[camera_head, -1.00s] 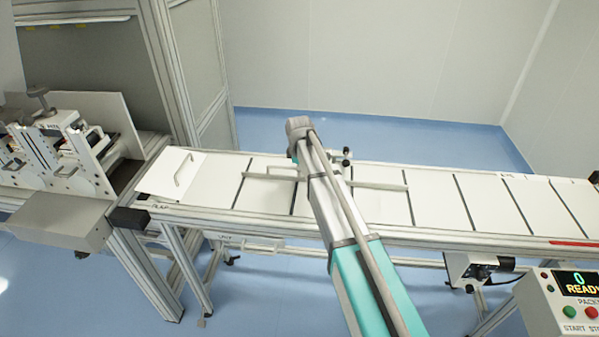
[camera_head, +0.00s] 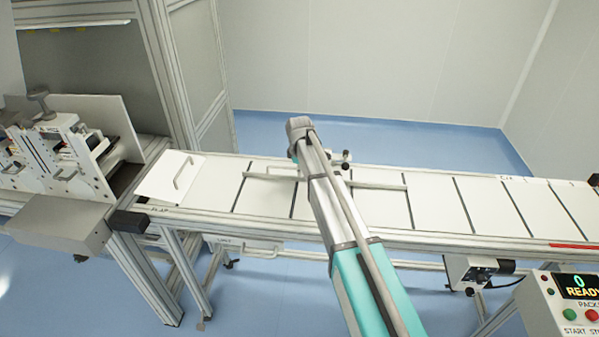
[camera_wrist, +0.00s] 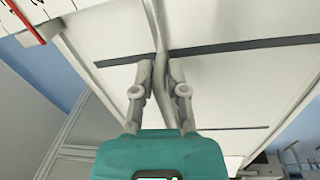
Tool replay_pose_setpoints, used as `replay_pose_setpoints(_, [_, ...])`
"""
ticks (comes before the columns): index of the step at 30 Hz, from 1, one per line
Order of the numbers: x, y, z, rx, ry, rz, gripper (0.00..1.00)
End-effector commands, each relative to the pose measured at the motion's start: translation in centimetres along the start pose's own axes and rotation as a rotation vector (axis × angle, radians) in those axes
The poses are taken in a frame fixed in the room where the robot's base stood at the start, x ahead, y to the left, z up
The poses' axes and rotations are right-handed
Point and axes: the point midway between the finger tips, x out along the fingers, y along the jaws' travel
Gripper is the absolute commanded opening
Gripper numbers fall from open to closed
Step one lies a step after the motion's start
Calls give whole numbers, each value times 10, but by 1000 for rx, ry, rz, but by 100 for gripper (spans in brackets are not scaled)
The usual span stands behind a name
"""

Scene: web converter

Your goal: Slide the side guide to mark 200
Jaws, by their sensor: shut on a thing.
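The side guide (camera_head: 380,186) is a long thin pale bar lying lengthwise over the white conveyor; my arm covers its middle in the head view. In the wrist view the guide (camera_wrist: 156,22) runs up from between my fingers and crosses a dark belt line. My gripper (camera_wrist: 160,66) is shut on the guide, one finger on each side of it. In the head view my arm hides the fingers. Part of a white scale (camera_wrist: 18,22) with dark ticks and a red line shows at the upper left of the wrist view; its numbers are not readable.
The white conveyor (camera_head: 440,203) has dark cross lines and metal side rails. A white flap with a handle (camera_head: 170,178) is at its left end, beside a machine (camera_head: 75,150). A control box (camera_head: 565,300) reading "0 READY" stands at lower right. The conveyor's right part is clear.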

Motion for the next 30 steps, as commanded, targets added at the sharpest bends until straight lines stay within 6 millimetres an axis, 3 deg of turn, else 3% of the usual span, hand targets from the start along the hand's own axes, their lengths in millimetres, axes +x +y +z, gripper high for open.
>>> replay_pose_setpoints(30, [2,19,-3,1,0,2,0])
